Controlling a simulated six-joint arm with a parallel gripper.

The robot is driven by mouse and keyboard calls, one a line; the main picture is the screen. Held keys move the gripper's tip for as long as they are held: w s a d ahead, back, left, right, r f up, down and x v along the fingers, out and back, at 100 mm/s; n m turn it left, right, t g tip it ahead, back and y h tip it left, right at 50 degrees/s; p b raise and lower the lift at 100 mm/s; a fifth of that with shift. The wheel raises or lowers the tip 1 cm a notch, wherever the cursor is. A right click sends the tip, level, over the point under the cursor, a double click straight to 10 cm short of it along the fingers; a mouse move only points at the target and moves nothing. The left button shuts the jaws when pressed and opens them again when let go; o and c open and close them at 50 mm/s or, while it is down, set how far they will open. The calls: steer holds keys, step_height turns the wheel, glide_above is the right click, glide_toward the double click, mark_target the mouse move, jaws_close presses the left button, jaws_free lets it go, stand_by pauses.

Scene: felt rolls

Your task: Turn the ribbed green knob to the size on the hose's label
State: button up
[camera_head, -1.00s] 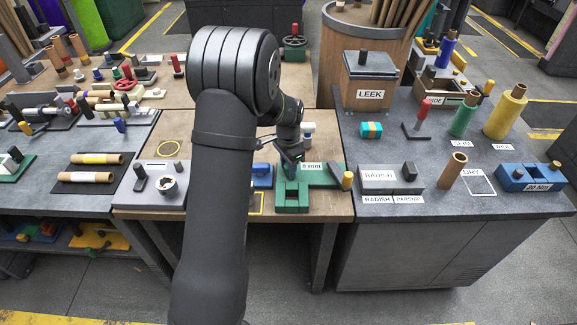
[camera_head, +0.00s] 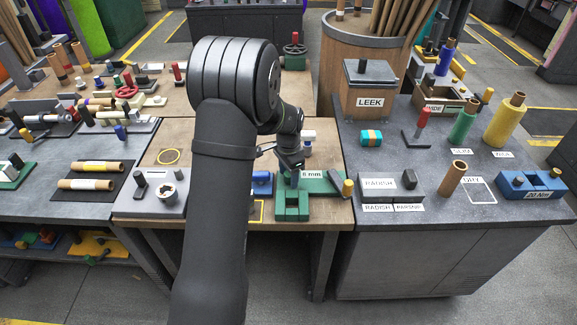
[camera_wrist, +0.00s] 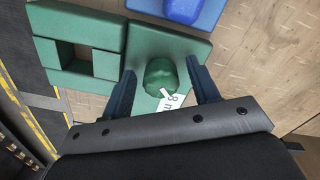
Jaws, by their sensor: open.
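The ribbed green knob (camera_wrist: 160,75) stands on a green plate (camera_wrist: 183,46) in the wrist view. My gripper (camera_wrist: 161,80) is open, with one dark finger on each side of the knob; I cannot tell if either finger touches it. A short white mark on the knob's near edge lies beside a white label (camera_wrist: 169,101) reading 8 and part of "mm". In the head view the label (camera_head: 312,175) reads "8 mm" on the green fixture (camera_head: 327,184); my gripper (camera_head: 291,172) hides the knob there. I cannot make out which thing is the hose.
A green block with a square opening (camera_head: 292,208) adjoins the plate's near side. A blue block (camera_head: 262,184) lies left of it. A yellow-topped peg (camera_head: 348,188) stands at the right. Bare wood (camera_wrist: 262,60) shows right of the plate in the wrist view.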

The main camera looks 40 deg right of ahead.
step_height(320, 180, up, 17)
steer(key=shift+r, duration=0.2)
steer(key=shift+f, duration=0.15)
stand_by(0.6)
step_height(320, 180, down, 17)
steer(key=shift+f, duration=0.15)
stand_by(0.4)
